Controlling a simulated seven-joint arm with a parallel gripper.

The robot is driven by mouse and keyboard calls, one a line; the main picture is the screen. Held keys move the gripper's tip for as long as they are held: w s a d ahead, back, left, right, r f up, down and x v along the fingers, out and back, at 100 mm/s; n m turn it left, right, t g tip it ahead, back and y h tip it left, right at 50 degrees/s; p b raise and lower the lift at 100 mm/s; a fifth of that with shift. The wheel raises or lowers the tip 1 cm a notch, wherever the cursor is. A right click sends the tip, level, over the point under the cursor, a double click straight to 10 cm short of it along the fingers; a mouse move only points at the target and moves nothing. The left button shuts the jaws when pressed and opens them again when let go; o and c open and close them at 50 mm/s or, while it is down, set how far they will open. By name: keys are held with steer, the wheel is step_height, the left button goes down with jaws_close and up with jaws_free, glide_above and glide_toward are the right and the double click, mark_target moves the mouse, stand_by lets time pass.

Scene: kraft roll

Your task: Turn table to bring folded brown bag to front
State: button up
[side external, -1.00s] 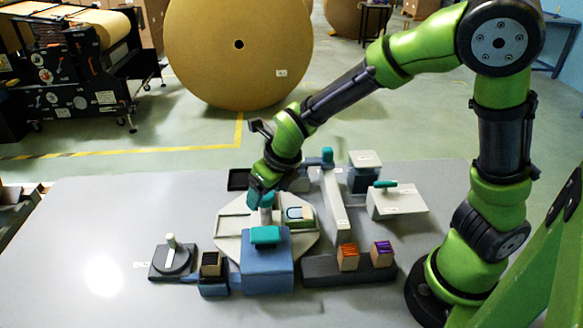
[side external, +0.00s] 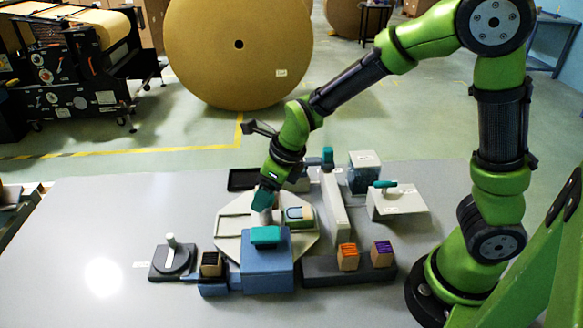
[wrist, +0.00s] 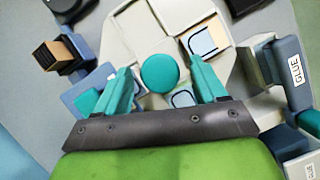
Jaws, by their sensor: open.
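The turntable (side external: 232,243) is a pale grey, many-sided plate in the middle of the bench; it also shows in the wrist view (wrist: 222,72). A round teal knob (wrist: 160,72) stands on it, and its pale stem (side external: 266,216) shows in the side view. My gripper (side external: 263,203) is over the knob. In the wrist view my gripper (wrist: 160,66) is open, with one teal finger on each side of the knob and gaps between. A tan piece with a blue-grey U outline (side external: 299,215) lies in a turntable section; I cannot tell whether it is the folded brown bag.
A blue block with a teal top (side external: 267,268) stands at the front of the turntable. A small brown box (side external: 210,263) and a dial (side external: 172,258) are left. Boxes with orange (side external: 347,256) and purple (side external: 382,253) tops are right. A grey wall-like bar (side external: 334,205) stands right of the turntable.

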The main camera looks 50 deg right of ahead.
steer(key=n+y, duration=0.1)
steer(key=n, duration=0.2)
steer(key=n+g+y, duration=0.1)
steer(key=n, duration=0.2)
steer(key=shift+w+d+g, duration=0.15)
steer(key=shift+w+g, duration=0.05)
steer(key=shift+g, duration=0.1)
steer(key=n+g, duration=0.1)
steer(key=n, duration=0.2)
steer(key=n+g, duration=0.1)
steer(key=n, duration=0.3)
steer(key=shift+w+g+y, duration=0.15)
steer(key=shift+g+y, duration=0.15)
steer(key=shift+y, duration=0.1)
steer(key=v, duration=1.6)
steer(key=s+n+t+h, duration=0.3)
steer(key=s+n+t, duration=0.4)
steer(key=s+n, duration=0.85)
steer(key=s+d+f+n+g+h, duration=0.1)
steer(key=d+n+g, duration=0.5)
steer(key=d, duration=0.9)
steer(key=n, duration=0.2)
steer(key=shift+s+d+f+n+h, duration=0.2)
steer(key=shift+s+d+n+h, duration=0.05)
steer(key=shift+d+n+h, duration=0.15)
